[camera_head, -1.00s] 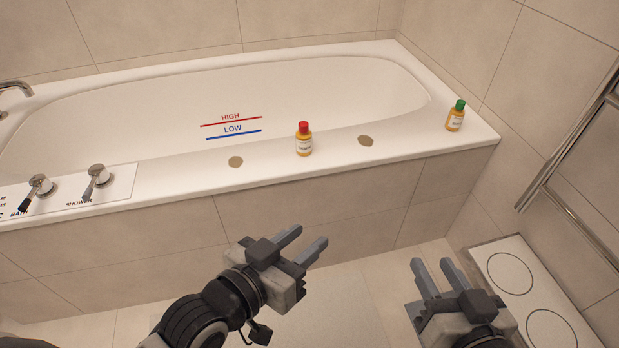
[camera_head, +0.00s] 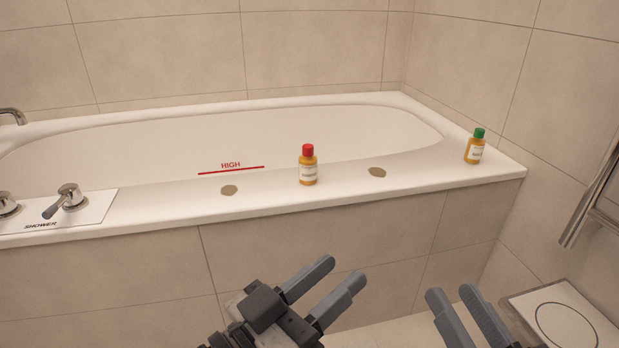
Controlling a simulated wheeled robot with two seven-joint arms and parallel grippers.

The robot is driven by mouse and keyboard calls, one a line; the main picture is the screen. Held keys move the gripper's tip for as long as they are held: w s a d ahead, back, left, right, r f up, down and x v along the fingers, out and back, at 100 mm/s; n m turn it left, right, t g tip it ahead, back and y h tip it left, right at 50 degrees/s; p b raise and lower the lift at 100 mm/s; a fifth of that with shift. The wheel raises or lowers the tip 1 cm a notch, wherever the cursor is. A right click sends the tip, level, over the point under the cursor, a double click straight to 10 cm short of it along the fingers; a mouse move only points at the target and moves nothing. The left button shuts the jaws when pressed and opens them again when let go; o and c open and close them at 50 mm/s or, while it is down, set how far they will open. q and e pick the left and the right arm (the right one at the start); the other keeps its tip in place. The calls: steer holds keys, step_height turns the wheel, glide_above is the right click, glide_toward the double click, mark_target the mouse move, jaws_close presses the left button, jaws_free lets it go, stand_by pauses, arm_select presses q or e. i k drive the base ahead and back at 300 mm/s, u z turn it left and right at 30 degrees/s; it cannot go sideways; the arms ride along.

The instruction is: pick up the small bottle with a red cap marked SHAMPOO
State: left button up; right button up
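The small bottle with a red cap (camera_head: 308,167) stands upright on the near rim of the bathtub. It has a yellow-orange body and a pale label too small to read. My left gripper (camera_head: 337,284) is open and empty, in front of the tub and below the bottle in the picture, apart from it. My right gripper (camera_head: 453,301) shows only its two fingers at the bottom edge, apart and empty, to the right of my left gripper.
A similar bottle with a green cap (camera_head: 475,146) stands at the tub's right corner. Shower controls (camera_head: 67,199) are at left. A metal rail (camera_head: 588,199) and a white panel with circles (camera_head: 553,312) are at right.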

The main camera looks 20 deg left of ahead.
mark_target(308, 161)
steer(key=z, duration=1)
steer(key=i, duration=0.95)
steer(key=u, duration=3)
steer(key=i, duration=0.5)
steer(key=u, duration=0.05)
